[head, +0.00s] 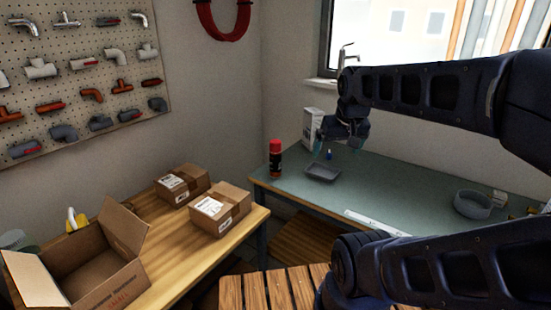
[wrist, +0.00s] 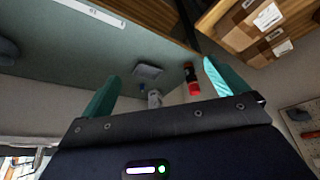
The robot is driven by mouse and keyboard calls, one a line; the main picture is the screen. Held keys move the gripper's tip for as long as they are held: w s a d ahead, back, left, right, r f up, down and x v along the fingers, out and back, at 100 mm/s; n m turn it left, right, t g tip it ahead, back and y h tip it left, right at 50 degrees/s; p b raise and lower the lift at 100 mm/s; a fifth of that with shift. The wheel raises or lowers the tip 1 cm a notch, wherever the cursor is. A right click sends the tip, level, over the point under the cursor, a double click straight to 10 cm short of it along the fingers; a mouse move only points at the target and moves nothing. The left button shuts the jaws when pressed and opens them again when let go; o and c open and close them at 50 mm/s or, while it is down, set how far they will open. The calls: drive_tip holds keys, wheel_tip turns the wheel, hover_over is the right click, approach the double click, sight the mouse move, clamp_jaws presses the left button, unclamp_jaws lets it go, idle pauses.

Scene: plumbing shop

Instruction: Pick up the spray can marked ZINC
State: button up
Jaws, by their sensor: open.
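A spray can (head: 275,158) with a red cap and a dark body stands upright on the green worktop, near its left end. It also shows in the wrist view (wrist: 191,78), between the fingers but closer to the right one; any ZINC marking is too small to read. My gripper (head: 338,146) is open and empty, above the worktop to the right of the can and apart from it. Its teal fingers (wrist: 160,72) are spread wide in the wrist view.
A grey tray (head: 323,173), a small blue item (head: 329,155) and a white box (head: 312,128) are near the can. A grey bowl (head: 473,204) is farther right. Cartons (head: 220,208) and an open box (head: 125,275) stand on the wooden table. The wall is behind.

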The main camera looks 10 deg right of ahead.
drive_tip(key=c, duration=0.4)
drive_tip(key=shift+w, duration=0.1)
drive_tip(key=n+t+y, duration=0.1)
drive_tip(key=n+t, duration=0.1)
approach(276, 142)
drive_tip(key=x, duration=0.2)
drive_tip(key=shift+x, duration=5.45)
